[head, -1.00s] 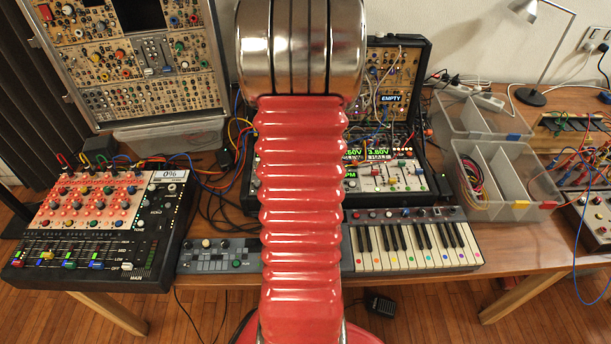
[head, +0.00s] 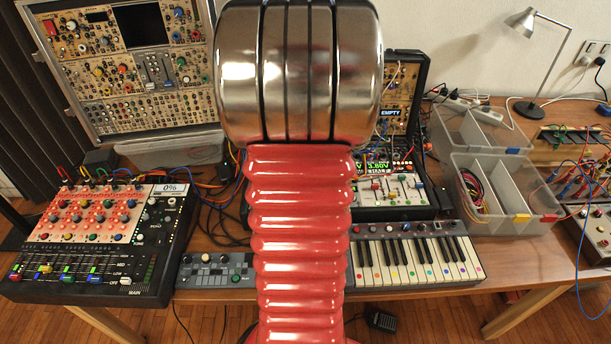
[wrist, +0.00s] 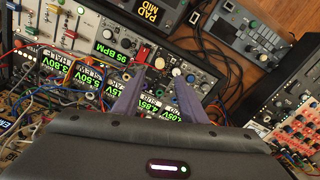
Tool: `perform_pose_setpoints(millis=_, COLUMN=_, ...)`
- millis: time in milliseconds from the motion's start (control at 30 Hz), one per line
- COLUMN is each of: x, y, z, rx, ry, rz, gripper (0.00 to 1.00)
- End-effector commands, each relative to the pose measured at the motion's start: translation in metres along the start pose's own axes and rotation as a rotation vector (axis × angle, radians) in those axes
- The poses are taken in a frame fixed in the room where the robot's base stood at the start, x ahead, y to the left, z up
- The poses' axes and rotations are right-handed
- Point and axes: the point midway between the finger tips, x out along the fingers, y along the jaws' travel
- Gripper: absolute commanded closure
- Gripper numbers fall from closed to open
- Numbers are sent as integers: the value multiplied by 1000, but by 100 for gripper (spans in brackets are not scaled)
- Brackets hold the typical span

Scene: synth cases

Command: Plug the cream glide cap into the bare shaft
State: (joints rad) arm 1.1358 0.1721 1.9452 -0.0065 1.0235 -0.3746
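In the wrist view my gripper (wrist: 157,82) has its two purple-grey fingers spread apart, with nothing seen held between them. They reach over the panel of the middle synth case (wrist: 180,58). A pale knob (wrist: 159,63) shows just beyond the fingertips, with a few small round controls to its right. I cannot tell whether this pale knob is the cream glide cap. I cannot make out the bare shaft in either view. In the head view my own arm hides the gripper and much of the middle case (head: 397,190).
A keyboard (head: 415,258) lies in front of the middle case. A black mixer (head: 150,255) stands at left, below a tall modular case (head: 125,75). Clear divided bins (head: 515,218), a lamp (head: 522,20) and loose cables are at right. Bare table shows at front right.

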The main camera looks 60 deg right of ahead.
Motion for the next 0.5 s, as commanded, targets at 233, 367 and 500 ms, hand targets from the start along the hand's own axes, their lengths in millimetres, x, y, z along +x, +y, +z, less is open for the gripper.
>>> perform_pose_setpoints(millis=233, x=-28, y=0, z=0, rx=0, ry=1, rz=0, gripper=62)
perform_pose_setpoints(millis=367, x=-31, y=0, z=0, rx=0, ry=0, rz=0, gripper=62)
perform_pose_setpoints(millis=500, x=-31, y=0, z=0, rx=0, ry=0, rz=0, gripper=62)
